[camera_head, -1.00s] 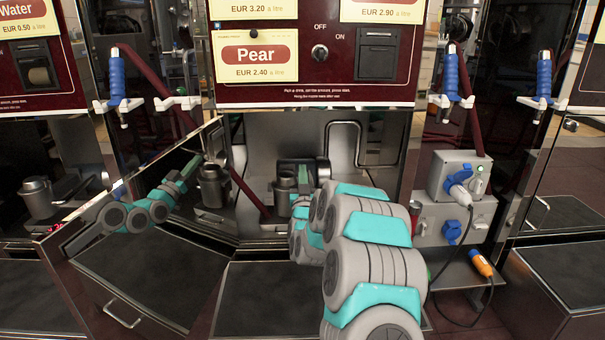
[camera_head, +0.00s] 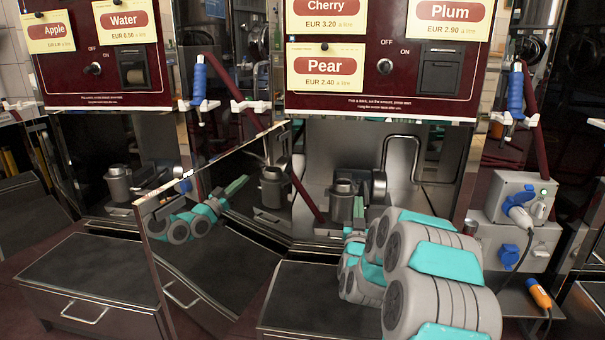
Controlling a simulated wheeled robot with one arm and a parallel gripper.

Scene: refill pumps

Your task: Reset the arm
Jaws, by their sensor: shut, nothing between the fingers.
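My arm, grey with teal covers, reaches from the lower right towards the open bay of the pump with the Pear sign (camera_head: 325,68). My gripper (camera_head: 358,208) shows only as a narrow green part at the arm's far end, in front of the bay, and looks shut and empty. The arm's own links hide most of it. A metal jug (camera_head: 341,201) stands in the bay, just behind and left of the gripper in the picture; I cannot tell whether they touch. A shiny open door (camera_head: 160,262) left of the bay mirrors the arm and a jug.
Another metal jug (camera_head: 118,184) stands in the Water pump's bay at left. Drawer-like cabinets (camera_head: 85,285) stand low in front.

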